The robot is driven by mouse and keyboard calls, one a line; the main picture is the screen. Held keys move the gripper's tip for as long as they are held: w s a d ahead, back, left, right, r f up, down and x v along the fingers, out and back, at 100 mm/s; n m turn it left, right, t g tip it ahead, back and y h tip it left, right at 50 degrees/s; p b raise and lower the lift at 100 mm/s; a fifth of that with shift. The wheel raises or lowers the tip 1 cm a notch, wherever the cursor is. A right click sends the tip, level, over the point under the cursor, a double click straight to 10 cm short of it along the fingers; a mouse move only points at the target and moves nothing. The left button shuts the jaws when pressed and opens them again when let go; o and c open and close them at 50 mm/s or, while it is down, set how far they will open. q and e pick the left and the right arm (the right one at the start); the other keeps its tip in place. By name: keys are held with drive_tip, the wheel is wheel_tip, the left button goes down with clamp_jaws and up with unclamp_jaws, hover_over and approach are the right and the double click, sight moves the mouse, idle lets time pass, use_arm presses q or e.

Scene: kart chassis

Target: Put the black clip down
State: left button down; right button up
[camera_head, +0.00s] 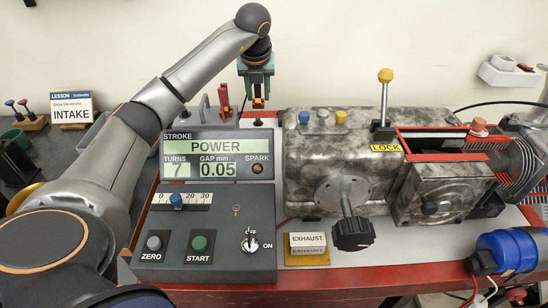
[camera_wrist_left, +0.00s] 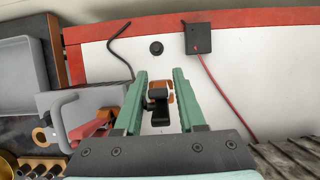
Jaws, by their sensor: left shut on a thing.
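My left gripper (camera_head: 258,98) hangs pointing down behind the control box, over the back part of the bench. Its teal fingers (camera_wrist_left: 160,85) are shut on the small black clip (camera_wrist_left: 158,96), which sits between them with orange parts beside it in the left wrist view. In the head view the clip is mostly hidden by the fingers and is too small to make out. The pale board (camera_wrist_left: 240,80) lies beneath the gripper. Whether the clip touches it, I cannot tell. My right gripper is not in view.
A black box (camera_wrist_left: 198,38) with a red wire and a round black piece (camera_wrist_left: 156,47) are on the board. A red clamp (camera_head: 225,100) stands left of the gripper. The control box (camera_head: 205,230) is in front; the mottled engine (camera_head: 325,150) is to the right.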

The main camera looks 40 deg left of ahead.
sight(258, 108)
use_arm(q)
wheel_tip(258, 108, down, 10)
drive_tip(key=shift+w+f+b, duration=0.1)
drive_tip(key=shift+f+b, duration=0.05)
drive_tip(key=shift+b, duration=0.4)
drive_tip(key=shift+f, duration=0.15)
drive_tip(key=shift+f, duration=0.1)
drive_tip(key=c, duration=0.5)
unclamp_jaws()
drive_tip(key=shift+r, duration=0.65)
drive_tip(key=p+v, duration=0.1)
drive_tip(key=v, duration=1)
drive_tip(key=shift+r, duration=0.1)
